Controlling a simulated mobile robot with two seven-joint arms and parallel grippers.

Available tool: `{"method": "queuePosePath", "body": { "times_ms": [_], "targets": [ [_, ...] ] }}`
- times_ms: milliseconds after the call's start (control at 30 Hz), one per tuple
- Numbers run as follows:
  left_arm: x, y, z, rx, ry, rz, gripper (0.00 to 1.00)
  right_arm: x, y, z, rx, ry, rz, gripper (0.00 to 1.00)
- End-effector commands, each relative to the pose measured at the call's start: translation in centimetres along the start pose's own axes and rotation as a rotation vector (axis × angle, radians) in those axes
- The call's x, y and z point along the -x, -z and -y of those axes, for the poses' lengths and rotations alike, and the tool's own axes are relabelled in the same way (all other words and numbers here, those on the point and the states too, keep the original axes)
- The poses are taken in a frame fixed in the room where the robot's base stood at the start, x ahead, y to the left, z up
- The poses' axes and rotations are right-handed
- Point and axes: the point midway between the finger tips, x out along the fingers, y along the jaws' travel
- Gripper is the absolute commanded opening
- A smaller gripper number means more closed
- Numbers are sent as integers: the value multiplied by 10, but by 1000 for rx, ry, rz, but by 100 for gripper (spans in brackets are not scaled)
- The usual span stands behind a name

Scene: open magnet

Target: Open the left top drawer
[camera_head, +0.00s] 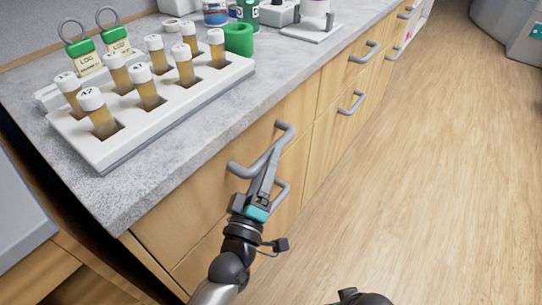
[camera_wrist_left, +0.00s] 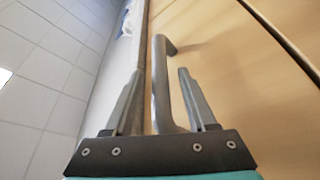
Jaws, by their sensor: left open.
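The left top drawer (camera_head: 190,208) is a light wood front under the grey counter, and it looks closed. Its grey bar handle (camera_head: 278,143) sticks out from the front. My left gripper (camera_head: 266,172) is open at this handle, partly covering it in the head view. In the left wrist view, the two fingers (camera_wrist_left: 160,95) stand on either side of the handle bar (camera_wrist_left: 160,70), with gaps visible at both sides. Contact cannot be told. The wood front (camera_wrist_left: 225,45) lies to the right there. My right gripper is not in view.
A white rack (camera_head: 205,100) with several capped vials stands on the counter (camera_head: 150,175). A lower drawer handle (camera_head: 281,191) is just below my left gripper. More handles (camera_head: 352,103) run along the cabinet. The wooden floor (camera_head: 430,180) at right is clear.

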Motion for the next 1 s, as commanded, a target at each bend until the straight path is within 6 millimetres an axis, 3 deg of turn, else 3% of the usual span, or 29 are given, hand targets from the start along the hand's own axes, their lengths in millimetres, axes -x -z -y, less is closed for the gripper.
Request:
{"method": "queuePosePath", "body": {
  "times_ms": [200,567,1000],
  "targets": [
    [-23,0,1,0,1,0,57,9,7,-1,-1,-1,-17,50],
    [-28,0,0,-1,1,1,57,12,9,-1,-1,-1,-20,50],
    [-27,0,1,-1,1,1,8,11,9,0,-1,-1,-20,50]
  ]
}}
